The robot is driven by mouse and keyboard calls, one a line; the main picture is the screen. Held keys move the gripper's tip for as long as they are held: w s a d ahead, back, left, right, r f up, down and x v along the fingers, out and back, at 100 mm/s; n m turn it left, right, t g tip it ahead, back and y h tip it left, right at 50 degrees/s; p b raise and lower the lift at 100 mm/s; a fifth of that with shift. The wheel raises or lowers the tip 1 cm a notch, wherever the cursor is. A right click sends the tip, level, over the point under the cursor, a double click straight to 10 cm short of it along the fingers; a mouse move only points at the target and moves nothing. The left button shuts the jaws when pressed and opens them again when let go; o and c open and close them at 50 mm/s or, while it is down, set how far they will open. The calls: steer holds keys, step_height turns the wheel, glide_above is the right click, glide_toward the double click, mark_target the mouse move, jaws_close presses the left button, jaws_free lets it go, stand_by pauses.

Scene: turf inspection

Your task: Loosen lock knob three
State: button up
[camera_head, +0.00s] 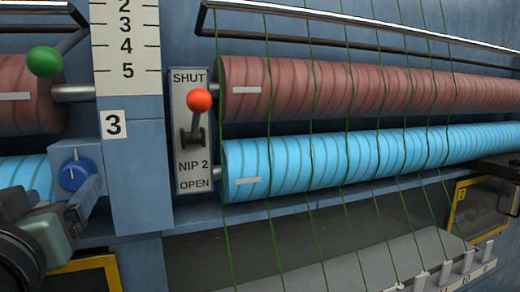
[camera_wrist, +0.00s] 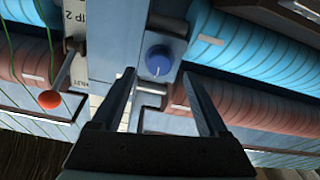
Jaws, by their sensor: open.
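A blue lock knob (camera_head: 74,174) sits on a blue-grey block left of the post, by the plate marked 3 (camera_head: 113,124). Its face has a pale pointer line. My gripper (camera_head: 84,202) is at the lower left in the head view, just below and in front of the knob. In the wrist view the knob (camera_wrist: 158,60) shows between the two open fingertips (camera_wrist: 159,76), slightly beyond them. The jaws are empty. I cannot tell whether a finger touches the knob.
The NIP 2 lever with its red ball (camera_head: 199,100) stands at SHUT, right of the post. A green ball lever (camera_head: 45,61) is at the upper left. Brown rollers (camera_head: 380,86) and blue rollers (camera_head: 360,158) flank the post, with green strands crossing those on the right.

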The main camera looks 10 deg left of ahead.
mark_target(74, 181)
steer(key=shift+p+x, duration=0.8)
steer(key=shift+x, duration=1.8)
steer(key=shift+d, duration=0.1)
jaws_close()
